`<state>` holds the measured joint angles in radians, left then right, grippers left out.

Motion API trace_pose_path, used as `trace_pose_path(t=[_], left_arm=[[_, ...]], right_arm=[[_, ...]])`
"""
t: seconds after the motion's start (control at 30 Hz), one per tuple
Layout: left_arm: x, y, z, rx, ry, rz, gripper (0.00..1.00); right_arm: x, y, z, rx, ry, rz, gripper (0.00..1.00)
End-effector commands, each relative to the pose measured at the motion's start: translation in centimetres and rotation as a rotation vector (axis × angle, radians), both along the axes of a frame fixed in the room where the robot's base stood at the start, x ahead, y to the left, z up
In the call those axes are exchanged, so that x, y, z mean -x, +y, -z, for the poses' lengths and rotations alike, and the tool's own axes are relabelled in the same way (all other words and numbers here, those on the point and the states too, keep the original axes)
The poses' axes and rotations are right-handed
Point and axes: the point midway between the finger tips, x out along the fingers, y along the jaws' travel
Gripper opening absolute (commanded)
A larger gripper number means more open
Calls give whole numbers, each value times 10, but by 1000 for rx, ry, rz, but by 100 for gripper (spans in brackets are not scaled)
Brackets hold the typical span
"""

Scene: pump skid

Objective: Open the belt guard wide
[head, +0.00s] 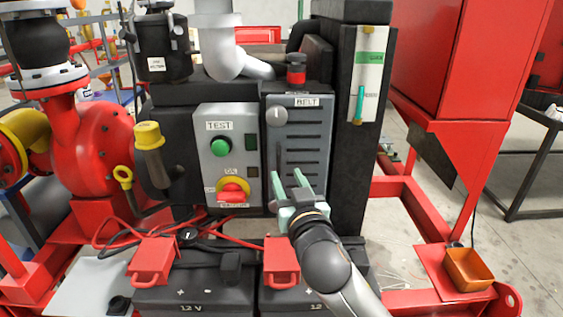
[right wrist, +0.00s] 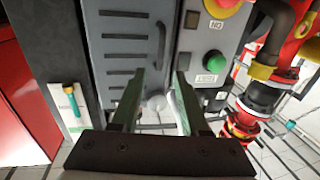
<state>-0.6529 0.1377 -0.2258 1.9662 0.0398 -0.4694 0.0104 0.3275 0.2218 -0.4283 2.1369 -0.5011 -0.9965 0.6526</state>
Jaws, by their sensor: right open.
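The belt guard (head: 308,135) is a grey slotted panel under a "BELT" label. It looks closed, lying flat in its frame, and it also shows in the right wrist view (right wrist: 122,55). A dark upright handle (right wrist: 161,42) is on the guard's edge nearest the test panel. A round grey knob (head: 277,115) sits at its upper left; it is pale in the right wrist view (right wrist: 157,102). My right gripper (head: 288,180) is open and empty, its pale green fingers in front of the guard's lower part near the handle. Contact cannot be told. My left gripper is out of view.
Left of the guard is a control panel (head: 220,172) with a green button (head: 221,146) and a red-and-yellow switch (head: 233,190). Black batteries (head: 195,292) with red clamps stand below. A black post (head: 352,180) with a gauge (head: 369,75) stands right.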

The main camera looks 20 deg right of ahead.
Motion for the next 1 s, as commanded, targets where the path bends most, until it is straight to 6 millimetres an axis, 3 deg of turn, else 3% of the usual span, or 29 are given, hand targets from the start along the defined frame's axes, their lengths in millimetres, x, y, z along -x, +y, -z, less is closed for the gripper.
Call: trace_pose_path(t=[0.2,0.4,0.83,1.0], left_arm=[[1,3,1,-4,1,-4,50],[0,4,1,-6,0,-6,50],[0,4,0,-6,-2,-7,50],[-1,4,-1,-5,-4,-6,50]], right_arm=[[-40,-3,-1,1,0,1,45],[-60,-5,0,0,1,-1,45],[-67,-5,1,-1,1,-2,44],[-67,-5,1,-1,1,-2,24]])
